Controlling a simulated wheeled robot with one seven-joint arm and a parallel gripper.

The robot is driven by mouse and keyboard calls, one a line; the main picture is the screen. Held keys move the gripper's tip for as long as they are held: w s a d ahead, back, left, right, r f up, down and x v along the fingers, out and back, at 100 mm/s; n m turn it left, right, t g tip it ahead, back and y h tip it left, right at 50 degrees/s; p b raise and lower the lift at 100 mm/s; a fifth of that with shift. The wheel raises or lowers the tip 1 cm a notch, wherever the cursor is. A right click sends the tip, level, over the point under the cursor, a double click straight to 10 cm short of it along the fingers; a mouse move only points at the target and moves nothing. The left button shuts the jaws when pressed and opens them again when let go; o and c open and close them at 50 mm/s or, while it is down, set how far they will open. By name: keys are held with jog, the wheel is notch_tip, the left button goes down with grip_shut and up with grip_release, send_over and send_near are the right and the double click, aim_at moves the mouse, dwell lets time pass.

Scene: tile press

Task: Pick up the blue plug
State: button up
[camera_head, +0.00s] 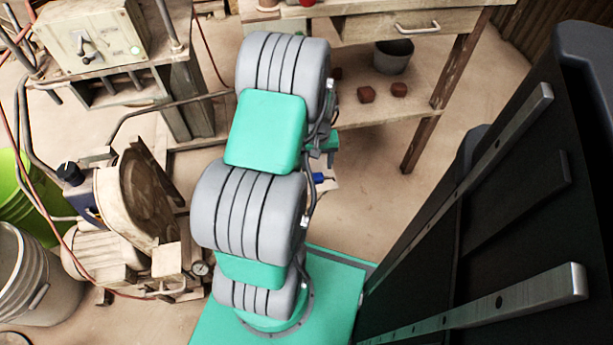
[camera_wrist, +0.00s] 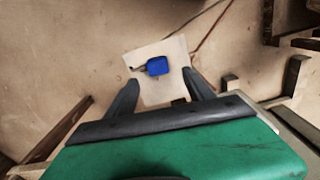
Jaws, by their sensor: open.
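The blue plug (camera_wrist: 157,66) lies on a pale flat block (camera_wrist: 158,94) in the wrist view, and a dark bit sticks out at its left. In the head view the plug (camera_head: 318,178) shows as a small blue spot beside my arm, partly hidden by it. My gripper (camera_wrist: 160,77) is open, with its two dark fingers spread on either side of the pale block in the picture. The plug appears between and just beyond the fingertips. Nothing is held. The height of the fingers above the plug cannot be told.
A wooden workbench (camera_head: 365,28) stands at the back, with a grey pot (camera_head: 393,57) and brown lumps (camera_head: 367,94) on its lower shelf. Machinery (camera_head: 135,195), a green bin (camera_head: 17,205) and a white bucket (camera_head: 28,275) stand at left. Bare floor (camera_head: 365,205) lies right of my arm.

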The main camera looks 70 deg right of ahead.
aim_at(317, 176)
jog(key=f+b, duration=0.1)
jog(key=f, duration=0.1)
jog(key=f+b, duration=0.1)
jog(key=f, duration=0.4)
jog(key=shift+s+a+b, duration=0.2)
jog(key=shift+s+b, duration=0.1)
jog(key=shift+b, duration=0.1)
jog(key=shift+r, duration=0.15)
jog(key=shift+c, duration=0.2)
grip_shut()
